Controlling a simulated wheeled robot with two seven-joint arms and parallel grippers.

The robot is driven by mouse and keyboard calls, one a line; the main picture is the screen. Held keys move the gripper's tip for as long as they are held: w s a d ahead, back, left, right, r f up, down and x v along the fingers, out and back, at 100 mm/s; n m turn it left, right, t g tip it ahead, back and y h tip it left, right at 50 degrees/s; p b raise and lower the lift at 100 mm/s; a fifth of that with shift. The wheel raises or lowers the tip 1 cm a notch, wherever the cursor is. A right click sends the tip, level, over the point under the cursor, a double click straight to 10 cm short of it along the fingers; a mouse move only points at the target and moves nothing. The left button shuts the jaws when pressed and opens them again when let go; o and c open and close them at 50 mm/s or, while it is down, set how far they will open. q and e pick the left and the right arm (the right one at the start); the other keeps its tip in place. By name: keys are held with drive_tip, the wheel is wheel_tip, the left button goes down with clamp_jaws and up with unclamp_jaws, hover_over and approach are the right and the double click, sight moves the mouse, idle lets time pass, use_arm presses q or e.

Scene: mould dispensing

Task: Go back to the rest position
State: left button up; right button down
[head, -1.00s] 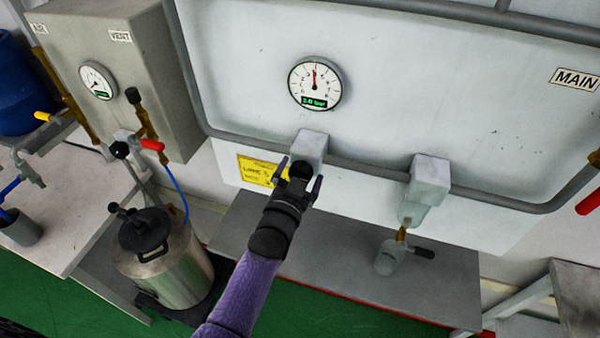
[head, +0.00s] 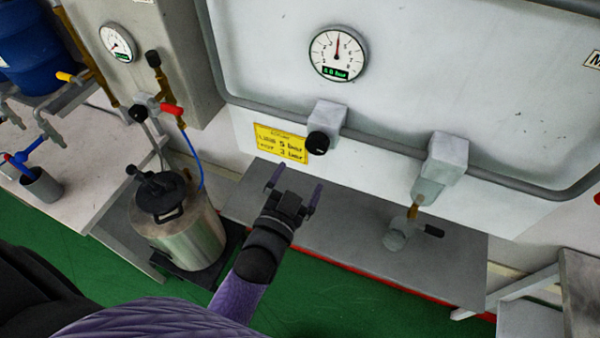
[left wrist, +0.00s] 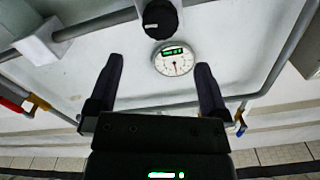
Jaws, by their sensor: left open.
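My left gripper (head: 295,188) is open and empty in the head view, in front of the grey shelf and below the black knob (head: 318,143) on its grey block. It is apart from the knob. The knob also shows at the top of the left wrist view (left wrist: 160,18), beyond the two spread fingers (left wrist: 155,85). Above the knob in the head view is a round pressure gauge (head: 338,54) with a red needle and a green readout. My right gripper is in neither view.
A yellow sign (head: 281,144) is left of the knob. A steel pressure pot (head: 180,235) stands at the lower left. The grey shelf (head: 350,240) runs below the panel, with green floor in front.

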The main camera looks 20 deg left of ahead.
use_arm(q)
drive_tip(key=s+a+f+n+g, duration=0.1)
drive_tip(key=s+g, duration=0.6)
drive_tip(key=s, duration=0.1)
drive_tip(key=s+a+f+n+g, duration=0.1)
drive_tip(key=s+f+n+g, duration=0.1)
drive_tip(key=s+g, duration=0.55)
drive_tip(key=s+f+g+b, duration=0.15)
drive_tip(key=f+b, duration=0.55)
drive_tip(key=f, duration=0.9)
drive_tip(key=s+f+b, duration=0.3)
drive_tip(key=f+b, duration=0.4)
drive_tip(key=f, duration=1)
drive_tip(key=s+a+f+b, duration=0.1)
drive_tip(key=s+f+b, duration=0.3)
drive_tip(key=f, duration=0.5)
drive_tip(key=s+a+f+m+g+b, duration=0.1)
drive_tip(key=s+f+b, duration=0.4)
drive_tip(key=s+f, duration=0.4)
drive_tip(key=shift+s+a+f+y, duration=0.2)
drive_tip(key=shift+a+f+y, duration=0.2)
drive_tip(key=shift+f, duration=0.2)
